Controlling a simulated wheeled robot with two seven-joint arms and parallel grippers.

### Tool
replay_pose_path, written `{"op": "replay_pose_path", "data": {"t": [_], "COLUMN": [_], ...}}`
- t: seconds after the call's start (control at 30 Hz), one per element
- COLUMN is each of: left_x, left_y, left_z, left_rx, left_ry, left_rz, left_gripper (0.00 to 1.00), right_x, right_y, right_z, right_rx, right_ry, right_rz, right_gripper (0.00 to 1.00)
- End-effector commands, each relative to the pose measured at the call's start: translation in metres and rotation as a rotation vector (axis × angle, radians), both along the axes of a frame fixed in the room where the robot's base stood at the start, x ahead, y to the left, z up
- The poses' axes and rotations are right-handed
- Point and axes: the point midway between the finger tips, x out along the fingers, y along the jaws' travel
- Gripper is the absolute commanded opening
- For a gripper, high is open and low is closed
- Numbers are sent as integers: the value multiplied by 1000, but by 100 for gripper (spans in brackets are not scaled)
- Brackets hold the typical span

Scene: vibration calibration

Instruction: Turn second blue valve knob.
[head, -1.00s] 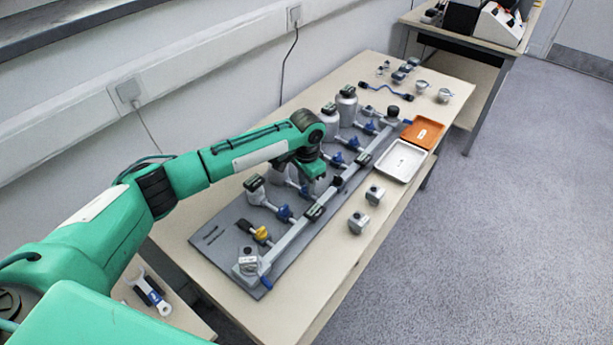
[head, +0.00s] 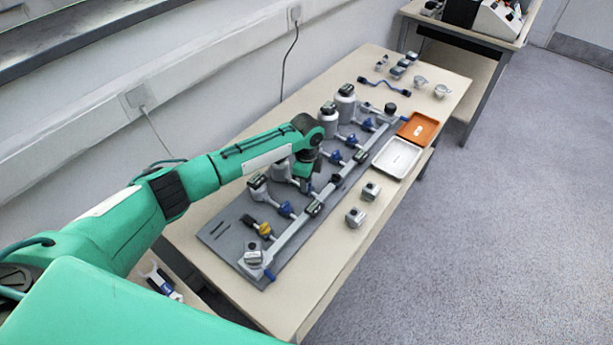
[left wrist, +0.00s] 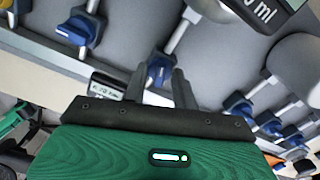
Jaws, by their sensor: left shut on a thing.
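My left gripper (head: 304,184) is over the grey valve rig (head: 222,234), at the second blue valve knob counted from the yellow knob (head: 264,230). In the left wrist view, the fingers of the left gripper (left wrist: 160,78) are on either side of that blue knob (left wrist: 158,69), shut on it. The gripper hides this knob in the head view. The first blue knob (head: 286,209) is free, nearer the yellow one; it shows at upper left in the wrist view (left wrist: 79,29). My right gripper is not in view.
White bottles (head: 345,105) stand behind the knobs. More blue knobs (head: 336,157) run along the rig to the far end. An orange tray (head: 430,121) and a white tray (head: 413,160) lie to the right.

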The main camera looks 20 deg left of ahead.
Motion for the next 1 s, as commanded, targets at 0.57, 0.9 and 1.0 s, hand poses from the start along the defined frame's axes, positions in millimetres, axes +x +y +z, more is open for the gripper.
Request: {"op": "replay_pose_path", "data": {"t": [0.57, 0.9, 1.0], "left_x": [1, 1, 1], "left_y": [-1, -1, -1], "left_z": [1, 1, 1], "left_rx": [-2, -2, -2], "left_ry": [-2, -2, -2], "left_rz": [-319, -349, -348], "left_gripper": [5, 5, 5], "right_x": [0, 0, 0], "right_y": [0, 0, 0], "right_z": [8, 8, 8], "right_rx": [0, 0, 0], "right_ry": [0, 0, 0], "right_rz": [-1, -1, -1], "right_gripper": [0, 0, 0]}}
